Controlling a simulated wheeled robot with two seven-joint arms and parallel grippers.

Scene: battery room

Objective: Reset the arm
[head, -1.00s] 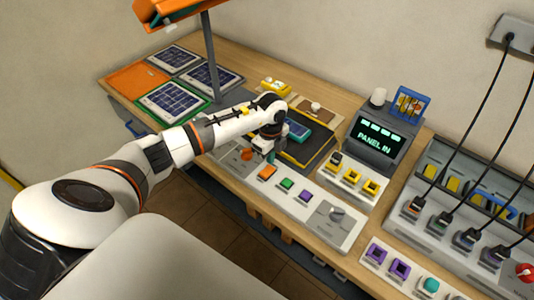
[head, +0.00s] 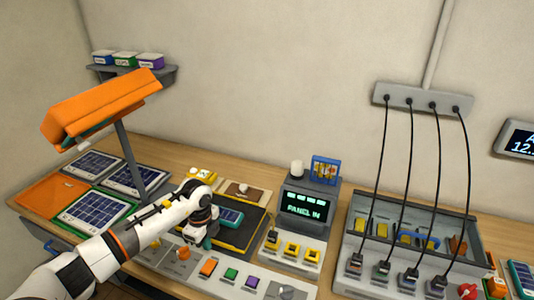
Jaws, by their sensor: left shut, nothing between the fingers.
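My left arm comes in from the lower left and reaches over the workbench. Its gripper (head: 207,243) points down above the pale control panel (head: 158,260), just in front of a black pad (head: 243,240). The gripper is shut and holds nothing. A teal device (head: 230,216) lies on the pad just behind the gripper, partly hidden by the arm. My right gripper is not in view.
Orange, green and purple buttons (head: 231,274) sit right of the gripper. A screen reading "PANEL IN" (head: 306,207) stands behind. Solar panels (head: 95,212) and an orange lamp (head: 105,105) are at left. Cables hang from a wall strip (head: 420,100) at right.

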